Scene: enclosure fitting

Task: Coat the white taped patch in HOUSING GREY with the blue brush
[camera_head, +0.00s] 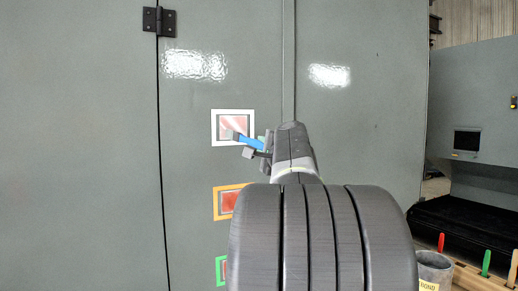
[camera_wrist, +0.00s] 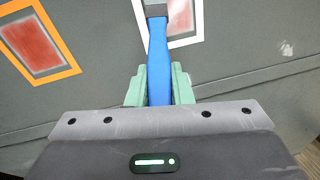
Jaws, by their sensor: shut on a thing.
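The white taped patch (camera_head: 222,112) is on the grey cabinet door, a white frame around a mostly reddish area with pale streaks. The wrist view shows part of its white frame (camera_wrist: 189,40) at the top. My gripper (camera_wrist: 158,75) is shut on the handle of the blue brush (camera_wrist: 158,52). In the head view my gripper (camera_head: 264,148) is just right of and below the patch. The blue brush (camera_head: 249,142) points left, its head overlapping the patch's lower part. Whether the bristles touch the surface cannot be told. The bristle tip is cut off in the wrist view.
An orange-taped red patch (camera_head: 218,206) is below, and a green-taped one (camera_head: 218,270) lower still, partly hidden by my arm. A hinge (camera_head: 159,21) protrudes upper left.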

